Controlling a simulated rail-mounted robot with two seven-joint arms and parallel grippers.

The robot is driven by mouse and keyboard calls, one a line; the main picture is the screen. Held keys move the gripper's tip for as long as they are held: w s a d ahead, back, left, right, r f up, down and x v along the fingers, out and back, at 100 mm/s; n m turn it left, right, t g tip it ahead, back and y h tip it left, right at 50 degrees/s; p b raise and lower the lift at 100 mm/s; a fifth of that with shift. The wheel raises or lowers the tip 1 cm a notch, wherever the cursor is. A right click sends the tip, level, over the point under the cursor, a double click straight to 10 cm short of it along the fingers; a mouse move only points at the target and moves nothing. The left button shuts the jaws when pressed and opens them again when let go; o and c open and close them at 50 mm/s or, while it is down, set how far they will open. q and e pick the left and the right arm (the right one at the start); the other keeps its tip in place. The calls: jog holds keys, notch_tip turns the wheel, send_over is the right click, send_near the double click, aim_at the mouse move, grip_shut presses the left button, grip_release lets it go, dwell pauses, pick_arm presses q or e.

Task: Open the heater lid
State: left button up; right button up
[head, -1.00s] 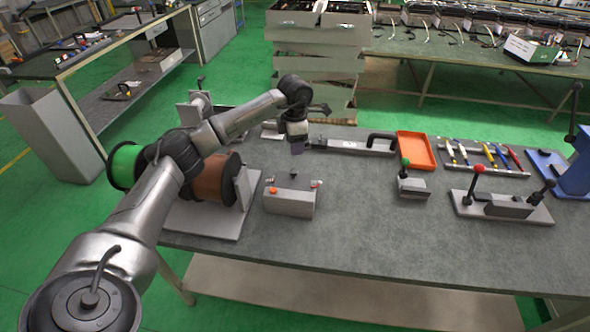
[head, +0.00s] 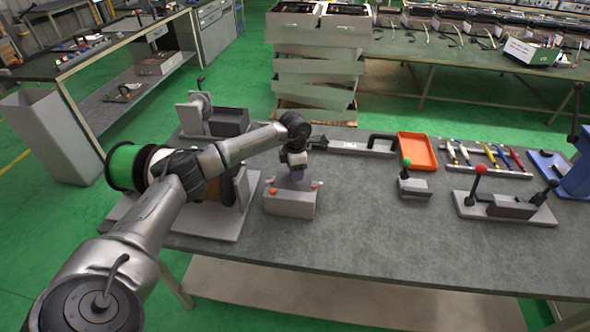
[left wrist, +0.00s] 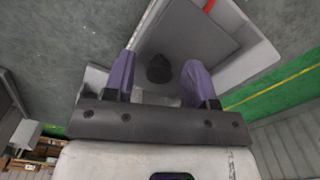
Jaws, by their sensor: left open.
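The heater appears to be the small light-grey box (head: 290,204) near the front edge of the table, with an orange knob (head: 273,191) at its left. My left gripper (head: 297,176) is directly above the box, pointing down. In the left wrist view, its two purple fingers are open (left wrist: 160,64), one on each side of a dark round knob (left wrist: 158,72) on a grey surface. I cannot tell whether the fingers touch the knob. The lid's seam is not clear, and the gripper partly hides the top of the box. My right gripper is not in view.
A spool stand with a green-rimmed reel (head: 124,167) is left of the box, under my left arm. A long grey tool with a black handle (head: 381,143) and an orange tray (head: 417,151) lie behind. A green-knobbed lever fixture (head: 413,187) stands right. The table between is clear.

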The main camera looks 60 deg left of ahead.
pick_arm(q)
jog(key=shift+c, duration=0.3)
grip_shut()
